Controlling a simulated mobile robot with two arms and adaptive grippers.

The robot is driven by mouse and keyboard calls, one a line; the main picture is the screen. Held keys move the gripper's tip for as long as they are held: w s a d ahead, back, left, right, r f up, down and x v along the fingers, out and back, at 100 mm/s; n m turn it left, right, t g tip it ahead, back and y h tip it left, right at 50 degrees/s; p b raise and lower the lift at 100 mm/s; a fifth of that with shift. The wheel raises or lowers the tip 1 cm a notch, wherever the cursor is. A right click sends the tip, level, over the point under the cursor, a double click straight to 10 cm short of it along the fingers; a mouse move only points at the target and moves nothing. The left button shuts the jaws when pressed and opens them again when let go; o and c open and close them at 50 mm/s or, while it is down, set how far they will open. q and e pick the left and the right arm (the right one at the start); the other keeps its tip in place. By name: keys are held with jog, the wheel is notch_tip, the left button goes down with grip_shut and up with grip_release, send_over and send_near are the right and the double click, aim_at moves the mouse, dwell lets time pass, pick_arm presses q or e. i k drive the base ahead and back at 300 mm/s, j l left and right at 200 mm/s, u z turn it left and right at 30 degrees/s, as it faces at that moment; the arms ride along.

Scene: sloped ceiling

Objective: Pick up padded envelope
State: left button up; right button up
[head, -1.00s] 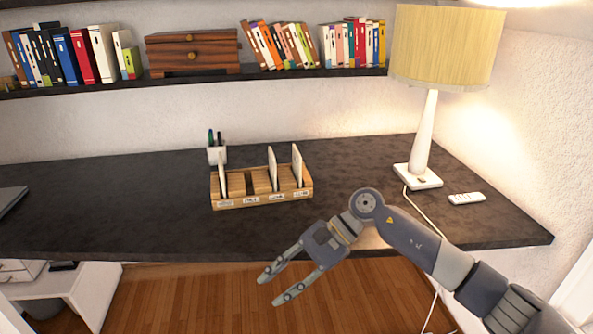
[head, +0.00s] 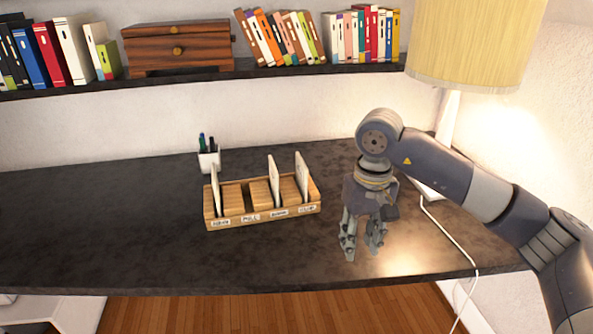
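A wooden desk sorter (head: 264,219) with labelled slots stands on the dark desk. Three thin pale upright items stand in it: one in the left slot (head: 215,187), one right of centre (head: 273,182) and one at the right end (head: 302,178). Any of them could be the padded envelope; I cannot tell which. The label words are too small to read surely. My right gripper (head: 361,243) points down above the desk, right of the sorter and apart from it. Its fingers are parted with nothing between them. My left gripper is not in view.
A white pen cup (head: 209,160) stands behind the sorter. A lamp (head: 478,45) stands at the right, its base partly hidden by my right arm, with a white cord (head: 455,245). A shelf (head: 180,80) with books and a wooden drawer box runs above. The desk's left side (head: 90,220) is clear.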

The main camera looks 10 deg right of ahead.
aim_at(301, 169)
jog(key=i, duration=1.4)
